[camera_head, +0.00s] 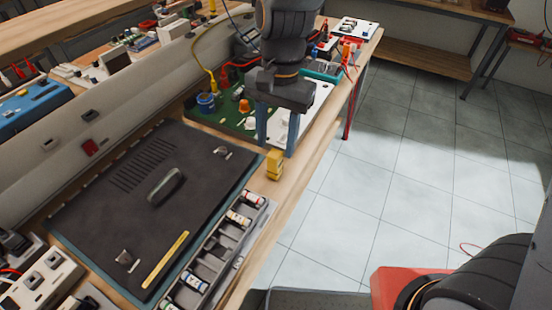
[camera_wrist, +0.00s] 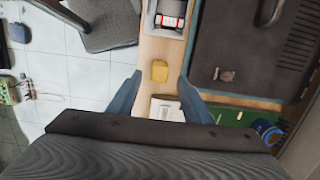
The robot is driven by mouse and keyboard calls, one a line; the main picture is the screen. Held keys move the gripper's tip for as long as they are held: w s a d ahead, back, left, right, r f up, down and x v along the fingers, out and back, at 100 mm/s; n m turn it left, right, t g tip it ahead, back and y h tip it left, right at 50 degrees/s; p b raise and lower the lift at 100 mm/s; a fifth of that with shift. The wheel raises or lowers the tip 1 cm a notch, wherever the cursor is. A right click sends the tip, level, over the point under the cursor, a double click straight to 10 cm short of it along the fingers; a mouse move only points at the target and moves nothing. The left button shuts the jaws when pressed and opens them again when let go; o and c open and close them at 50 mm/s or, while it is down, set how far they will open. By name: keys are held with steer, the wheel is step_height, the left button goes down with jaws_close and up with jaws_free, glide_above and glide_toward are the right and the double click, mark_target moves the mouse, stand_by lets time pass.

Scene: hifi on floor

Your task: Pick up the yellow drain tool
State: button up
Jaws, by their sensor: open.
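A small yellow block-like thing, likely the yellow drain tool (camera_head: 274,165), stands on the bench's wooden edge strip. In the wrist view the yellow thing (camera_wrist: 159,71) shows in the gap between my fingertips. My gripper (camera_head: 276,149) points down just above and behind it in the head view. Its two blue fingers are apart and nothing is held; it shows in the wrist view too (camera_wrist: 160,76). I cannot tell whether the fingers reach down beside the thing. A flat yellow strip (camera_head: 165,260) lies on the dark panel.
The dark panel (camera_head: 120,210) with a handle lies left of the yellow thing. A grey tray (camera_head: 210,262) of small cylinders is close in front. A green circuit board (camera_head: 222,117) with components is behind. Tiled floor (camera_head: 400,190) is open to the right, past the bench edge.

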mark_target(273, 177)
steer(key=shift+a+f, duration=0.15)
steer(key=shift+f, duration=0.45)
steer(key=shift+s+f+p, duration=0.2)
steer(key=shift+f, duration=0.95)
steer(key=shift+s+f+p, duration=0.2)
steer(key=shift+f+p, duration=0.05)
steer(key=shift+f, duration=0.85)
steer(key=shift+s+f+p, duration=0.2)
steer(key=shift+f, duration=0.95)
steer(key=c, duration=1.1)
